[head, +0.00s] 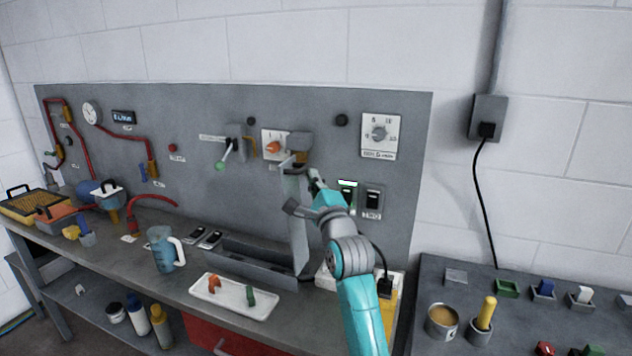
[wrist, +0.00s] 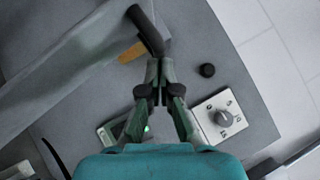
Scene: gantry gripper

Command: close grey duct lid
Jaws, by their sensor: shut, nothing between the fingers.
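The grey duct (head: 245,262) is an open trough on the bench, below the panel. Its lid (head: 296,225) stands upright at the trough's right end, so the duct is open. In the wrist view a long grey plate that looks like the lid (wrist: 75,65) runs along the left. My gripper (head: 314,176) is beside the upper right side of the lid, in front of the panel. In the wrist view its fingertips (wrist: 160,68) are together and empty. A dark bar (wrist: 146,30) lies just beyond them. I cannot tell whether the gripper touches the lid.
A white tray (head: 214,293) with small orange and green pieces stands in front of the duct. A blue jug (head: 161,250) is to its left. On the panel are an orange rotary switch (head: 272,147), a dial (head: 379,133) and a lit green switch (head: 347,190) near my arm.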

